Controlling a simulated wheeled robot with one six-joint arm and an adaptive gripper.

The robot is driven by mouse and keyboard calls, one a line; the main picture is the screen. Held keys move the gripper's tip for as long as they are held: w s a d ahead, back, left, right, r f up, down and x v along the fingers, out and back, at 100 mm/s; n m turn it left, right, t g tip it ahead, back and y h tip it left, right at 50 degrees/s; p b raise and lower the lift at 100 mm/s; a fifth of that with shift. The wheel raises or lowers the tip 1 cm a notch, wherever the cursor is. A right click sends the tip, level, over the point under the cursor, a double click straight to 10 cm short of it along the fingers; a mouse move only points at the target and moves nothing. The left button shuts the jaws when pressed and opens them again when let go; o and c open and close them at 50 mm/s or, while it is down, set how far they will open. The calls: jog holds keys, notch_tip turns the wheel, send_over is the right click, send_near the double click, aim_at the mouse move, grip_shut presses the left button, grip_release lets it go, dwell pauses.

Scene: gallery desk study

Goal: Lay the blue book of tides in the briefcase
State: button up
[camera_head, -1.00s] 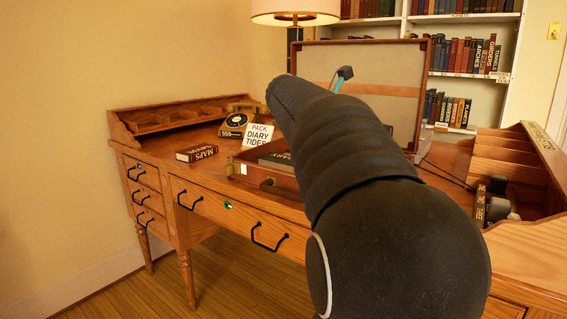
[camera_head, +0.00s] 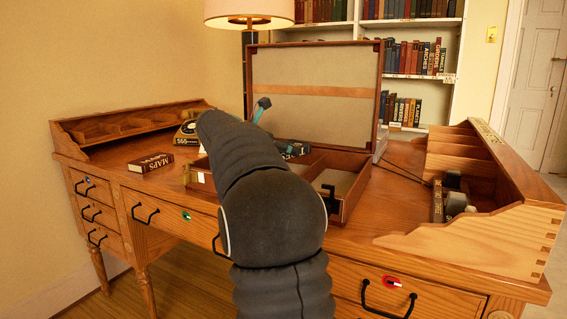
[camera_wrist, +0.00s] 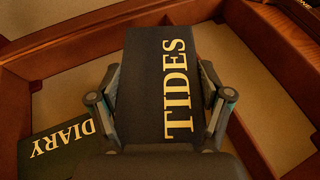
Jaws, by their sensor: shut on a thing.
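The dark blue book of tides (camera_wrist: 146,62), lettered TIDES, is between the fingers of my gripper (camera_wrist: 160,85) in the wrist view. My gripper is shut on its two sides. The book is over the open briefcase (camera_wrist: 52,57) and looks higher than its floor; whether it touches a divider I cannot tell. A dark book lettered DIARY (camera_wrist: 62,148) lies in the compartment at the left, partly covered by my gripper. In the head view the briefcase lid (camera_head: 320,68) stands upright, and my arm hides most of the gripper and the left compartment.
A lamp (camera_head: 249,12) stands behind. A wooden organiser (camera_head: 470,222) is at the right. The briefcase's right compartment (camera_head: 336,181) looks empty.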

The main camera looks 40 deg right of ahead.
jog(key=shift+f+b, duration=0.55)
jog(key=shift+f, duration=1.4)
jog(key=shift+f, duration=0.6)
jog(key=o, duration=1.2)
jog(key=shift+r, duration=0.15)
jog(key=v, duration=0.7)
jog(key=r+p+v, duration=0.1)
jog(key=v, duration=0.2)
jog(key=shift+a+r, duration=0.1)
jog(key=shift+a, duration=0.05)
jog(key=shift+v, duration=0.8)
